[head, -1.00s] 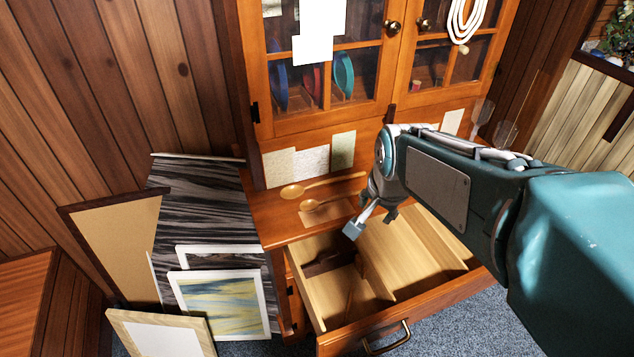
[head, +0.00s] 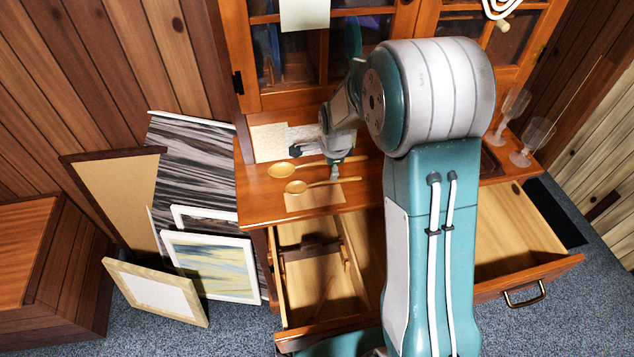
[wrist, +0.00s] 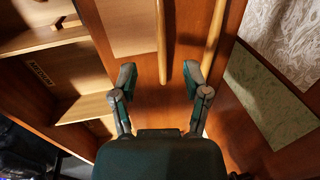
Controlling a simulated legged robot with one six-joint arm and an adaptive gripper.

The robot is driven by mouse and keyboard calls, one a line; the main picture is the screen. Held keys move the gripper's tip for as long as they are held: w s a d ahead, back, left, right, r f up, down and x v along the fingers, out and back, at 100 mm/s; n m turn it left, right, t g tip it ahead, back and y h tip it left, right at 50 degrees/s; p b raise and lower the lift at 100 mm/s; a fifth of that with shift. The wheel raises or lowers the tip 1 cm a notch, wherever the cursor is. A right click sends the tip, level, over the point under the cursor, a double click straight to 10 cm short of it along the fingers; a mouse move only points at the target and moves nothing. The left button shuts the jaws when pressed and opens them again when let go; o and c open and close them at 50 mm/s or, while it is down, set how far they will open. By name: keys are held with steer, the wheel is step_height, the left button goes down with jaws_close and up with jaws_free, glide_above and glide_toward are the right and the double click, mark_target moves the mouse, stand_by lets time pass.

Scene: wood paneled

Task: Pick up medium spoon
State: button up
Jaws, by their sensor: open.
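Two wooden spoons lie on the cabinet counter (head: 258,203), bowls to the left and handles to the right. The front spoon (head: 297,187) lies partly over a tan sheet; the back spoon (head: 282,170) lies behind it. I cannot tell for sure which is the medium one. My gripper (head: 318,163) is open above the handles. In the wrist view, my gripper (wrist: 159,78) has the front spoon's handle (wrist: 162,40) in line with the gap between its fingers. The back spoon's handle (wrist: 214,35) runs beside the right fingertip. Both bowls are out of the wrist view.
An open drawer (head: 548,262) with wooden dividers sticks out below the counter. Wine glasses (head: 530,145) stand at the counter's right. Paper sheets (head: 270,143) lean at the back under glass doors. Picture frames (head: 210,265) lean at the left.

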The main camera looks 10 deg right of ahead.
mark_target(325, 183)
steer(key=shift+w+f, duration=0.15)
steer(key=shift+f, duration=0.55)
steer(key=shift+w+d+f, duration=0.1)
steer(key=shift+d+f, duration=0.15)
steer(key=f, duration=0.1)
steer(key=d+f, duration=0.1)
steer(key=f, duration=0.1)
steer(key=w+f, duration=0.1)
steer(key=shift+d+f, duration=0.2)
steer(key=shift+d, duration=0.1)
steer(key=shift+a+f, duration=0.25)
steer(key=shift+f, duration=0.05)
steer(key=shift+w+a, duration=0.1)
steer(key=shift+a, duration=0.45)
steer(key=shift+d, duration=0.35)
jaws_close()
steer(key=shift+d+f, duration=0.1)
steer(key=shift+d, duration=0.1)
